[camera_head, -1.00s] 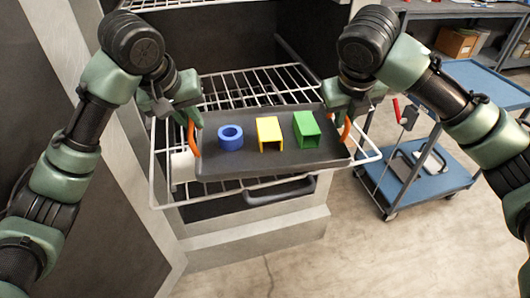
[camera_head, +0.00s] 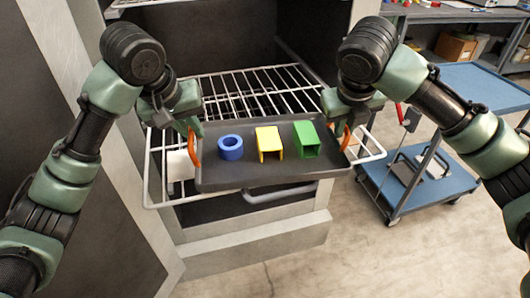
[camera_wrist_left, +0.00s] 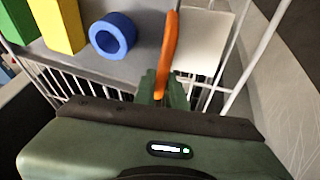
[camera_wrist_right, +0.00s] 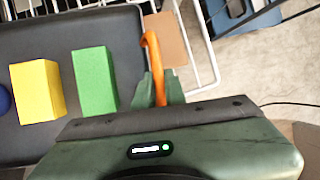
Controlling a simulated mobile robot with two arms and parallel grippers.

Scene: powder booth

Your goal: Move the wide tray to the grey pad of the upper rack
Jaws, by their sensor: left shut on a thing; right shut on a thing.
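The wide tray (camera_head: 268,176) is dark grey, with an orange handle at each end. It carries a blue ring (camera_head: 230,148), a yellow channel piece (camera_head: 269,143) and a green box-shaped piece (camera_head: 306,139). My left gripper (camera_head: 193,130) is shut on the left orange handle (camera_wrist_left: 169,50). My right gripper (camera_head: 346,122) is shut on the right orange handle (camera_wrist_right: 153,58). The tray looks level over the front of the pulled-out upper wire rack (camera_head: 156,190). A pale grey pad (camera_wrist_left: 202,38) lies on the rack beside the tray's left end, partly hidden in the head view.
The rack's wire grid (camera_head: 255,88) behind the tray is bare. A tan pad (camera_wrist_right: 168,38) shows beyond the tray's right end. A blue cart (camera_head: 445,180) stands to the right on open concrete floor. The cabinet's side panel (camera_head: 70,60) is close on the left.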

